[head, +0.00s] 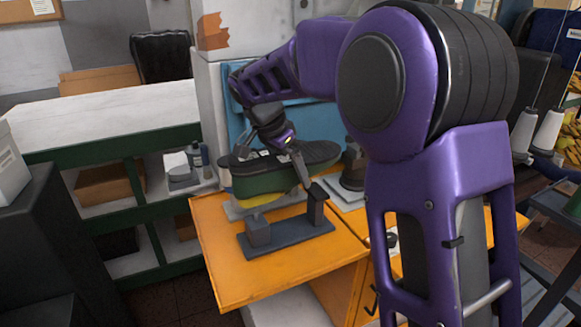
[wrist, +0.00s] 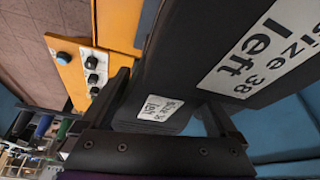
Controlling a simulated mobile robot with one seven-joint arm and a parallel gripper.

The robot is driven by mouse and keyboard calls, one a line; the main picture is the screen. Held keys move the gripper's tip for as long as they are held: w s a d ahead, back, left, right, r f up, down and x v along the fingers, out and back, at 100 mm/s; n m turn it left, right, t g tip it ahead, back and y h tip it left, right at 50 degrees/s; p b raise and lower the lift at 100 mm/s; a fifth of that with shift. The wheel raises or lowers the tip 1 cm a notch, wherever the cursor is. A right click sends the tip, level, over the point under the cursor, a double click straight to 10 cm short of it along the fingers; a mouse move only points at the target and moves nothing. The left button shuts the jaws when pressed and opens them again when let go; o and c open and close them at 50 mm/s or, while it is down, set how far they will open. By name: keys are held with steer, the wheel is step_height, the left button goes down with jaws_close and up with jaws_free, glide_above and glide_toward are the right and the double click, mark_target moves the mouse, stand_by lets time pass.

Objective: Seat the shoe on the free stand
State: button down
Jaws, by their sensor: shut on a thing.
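The shoe (head: 262,183) is green with a yellow lower part and a dark sole facing up. My gripper (head: 297,163) is shut on it from above. In the wrist view the dark sole (wrist: 180,75) lies between my gripper's fingers (wrist: 168,100), with white labels; the large one reads "size 38 left". A dark grey stand (head: 287,241) with two upright posts of unequal height is on the orange bench in front of the shoe; nothing rests on its posts. A lighter grey base (head: 290,199) shows partly behind, under the shoe in the picture. Whether the shoe touches it is hidden.
The orange bench top (head: 225,262) is bare at its front left. Another dark item on a light base (head: 352,175) stands right of the shoe, partly behind my arm. A blue panel (head: 318,125) rises behind. A white-topped green shelf unit (head: 105,120) stands left.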

steer(key=shift+f, duration=0.15)
steer(key=shift+f+b, duration=1.1)
steer(key=shift+f, duration=1.45)
steer(key=shift+f, duration=0.15)
jaws_free()
steer(key=shift+f, duration=0.1)
steer(key=p+v, duration=0.3)
steer(key=v, duration=1.4)
steer(key=shift+s+a+r, duration=0.1)
steer(key=shift+r, duration=0.2)
